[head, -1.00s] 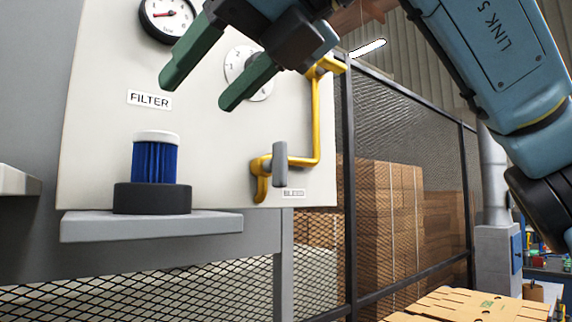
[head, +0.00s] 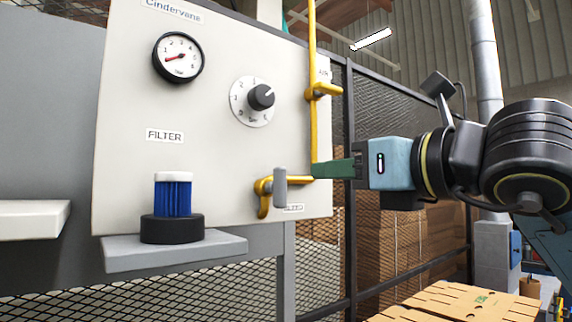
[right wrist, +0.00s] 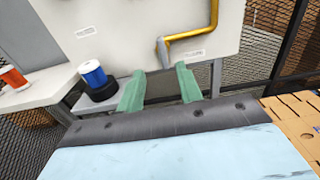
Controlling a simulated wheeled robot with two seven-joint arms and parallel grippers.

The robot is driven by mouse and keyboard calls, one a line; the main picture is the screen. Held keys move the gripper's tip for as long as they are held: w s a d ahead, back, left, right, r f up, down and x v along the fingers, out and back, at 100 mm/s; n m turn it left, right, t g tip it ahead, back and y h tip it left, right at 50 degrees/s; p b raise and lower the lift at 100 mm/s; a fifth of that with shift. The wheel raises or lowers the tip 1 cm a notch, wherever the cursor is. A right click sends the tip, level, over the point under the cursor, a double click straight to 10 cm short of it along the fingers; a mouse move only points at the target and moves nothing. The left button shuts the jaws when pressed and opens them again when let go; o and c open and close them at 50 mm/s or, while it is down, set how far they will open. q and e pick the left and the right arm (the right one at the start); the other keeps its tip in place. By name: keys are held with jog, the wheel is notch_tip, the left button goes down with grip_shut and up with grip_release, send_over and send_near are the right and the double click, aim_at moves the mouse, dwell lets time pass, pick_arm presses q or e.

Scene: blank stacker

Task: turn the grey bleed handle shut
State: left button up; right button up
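The grey bleed handle (head: 280,187) stands upright on the yellow pipe (head: 300,180) low on the white panel, crossing the pipe's horizontal run. In the right wrist view the handle (right wrist: 163,52) shows just beyond the fingertips, roughly between them. My right gripper (head: 322,170) comes in from the right, its green fingers a little right of the handle and in front of the pipe. In the right wrist view my right gripper (right wrist: 160,74) has its fingers spread with nothing between them. I cannot tell exactly how far the handle is from them. My left gripper is not in view.
A blue filter (head: 173,195) stands in a black base on a grey shelf (head: 180,252). Mesh fencing and cardboard stacks are at right.

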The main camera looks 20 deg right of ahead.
aim_at(284, 174)
jog(key=p+x, duration=0.5)
jog(key=x, duration=0.7)
jog(key=shift+w, duration=0.3)
jog(key=shift+w+a+f, duration=0.1)
jog(key=shift+w+a, duration=0.1)
jog(key=shift+w, duration=0.2)
grip_shut()
